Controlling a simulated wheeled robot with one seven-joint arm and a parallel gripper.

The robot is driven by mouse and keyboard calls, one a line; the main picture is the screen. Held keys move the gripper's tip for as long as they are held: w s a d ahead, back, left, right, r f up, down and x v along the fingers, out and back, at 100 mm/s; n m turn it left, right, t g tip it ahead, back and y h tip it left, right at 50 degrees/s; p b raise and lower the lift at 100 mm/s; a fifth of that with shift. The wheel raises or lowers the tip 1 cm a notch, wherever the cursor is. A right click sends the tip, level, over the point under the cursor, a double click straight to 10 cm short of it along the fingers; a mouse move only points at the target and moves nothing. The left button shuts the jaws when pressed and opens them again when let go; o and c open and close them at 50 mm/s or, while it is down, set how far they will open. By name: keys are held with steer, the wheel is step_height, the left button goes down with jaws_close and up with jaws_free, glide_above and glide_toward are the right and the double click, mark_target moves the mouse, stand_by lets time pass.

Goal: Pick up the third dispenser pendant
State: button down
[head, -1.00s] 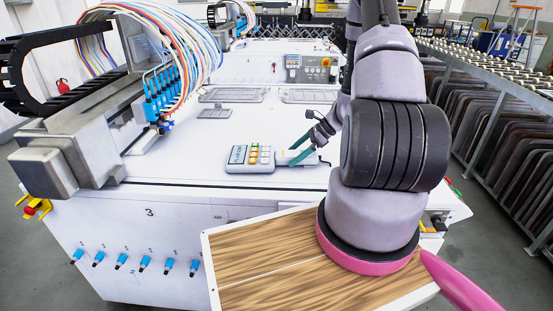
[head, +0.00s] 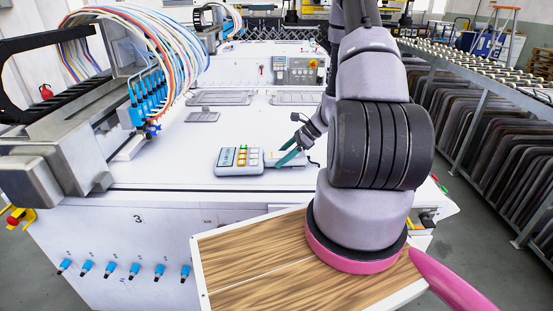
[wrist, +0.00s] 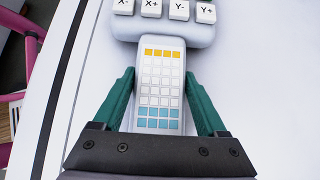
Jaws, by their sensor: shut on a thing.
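The dispenser pendant (head: 238,162) lies on the white machine top near its front edge. It is a pale grey box with a small screen, white, orange and green keys, and a narrower keypad section on its right. In the wrist view, the pendant's narrow section (wrist: 161,84) shows yellow, white and blue keys. My gripper (head: 280,157) reaches in from the right with teal fingers. In the wrist view, my gripper (wrist: 160,88) has one finger on each side of the narrow section and is shut on it. The pendant's underside is hidden.
The white machine (head: 139,217) is marked 3 on its front. A gantry head with blue nozzles (head: 149,97) and coloured hoses stands left of the pendant. A wood-topped tray (head: 238,259) is in front. A rack of dark panels (head: 478,127) stands to the right.

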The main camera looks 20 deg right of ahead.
step_height(320, 180, up, 10)
steer(key=shift+f, duration=0.1)
steer(key=w+a+r+m+t+h, duration=0.2)
steer(key=w+r+m+h, duration=0.1)
steer(key=w+r+m, duration=0.2)
steer(key=w+a+r+m+t+h, duration=0.2)
steer(key=w+a+r+m+t, duration=0.1)
steer(key=w+r+m, duration=0.2)
step_height(320, 180, up, 4)
steer(key=shift+w+r+m+t+h, duration=0.2)
steer(key=shift+w+m+t+h, duration=0.15)
steer(key=shift+w, duration=0.7)
